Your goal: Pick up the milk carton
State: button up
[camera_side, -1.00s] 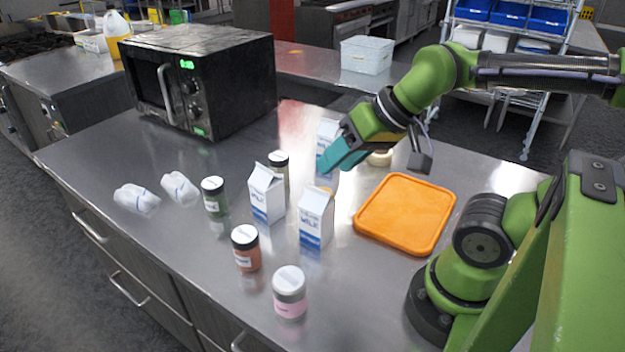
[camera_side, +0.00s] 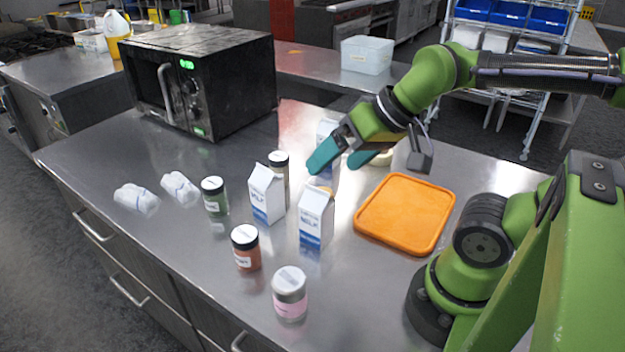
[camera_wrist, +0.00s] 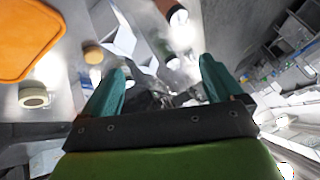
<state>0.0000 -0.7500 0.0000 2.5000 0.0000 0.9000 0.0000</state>
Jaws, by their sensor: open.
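Three white and blue milk cartons stand upright on the steel counter. One carton (camera_side: 267,196) is left of centre, one (camera_side: 315,220) is nearer the front, and one (camera_side: 328,128) is at the back, partly hidden behind my gripper. My gripper (camera_side: 339,160) is open, with teal fingers apart, above the counter behind the front carton and in front of the back one. In the wrist view my gripper (camera_wrist: 163,82) shows both fingers spread with nothing clearly held between them. A white carton shape (camera_wrist: 120,38) lies beyond the fingers there.
An orange board (camera_side: 405,214) lies to the right; a pale ring-like item (camera_side: 381,158) is behind it. Jars stand near the cartons: green (camera_side: 214,196), orange-red (camera_side: 245,248), pink (camera_side: 290,293), and a dark-lidded one (camera_side: 279,170). White bundles (camera_side: 137,199) lie left. A microwave (camera_side: 205,80) stands at the back left.

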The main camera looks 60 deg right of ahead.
jog(key=r+n+g+h, duration=0.2)
jog(key=n+g, duration=0.2)
jog(key=g, duration=0.3)
send_over(317, 193)
jog(key=f, duration=1.1)
jog(key=shift+s+d+f, duration=0.25)
jog(key=shift+f, duration=0.1)
jog(key=shift+w+a+f, duration=0.1)
jog(key=shift+w+f, duration=0.05)
jog(key=shift+f, duration=1.25)
jog(key=shift+w+a+f, duration=0.1)
jog(key=shift+f, duration=1.25)
grip_shut()
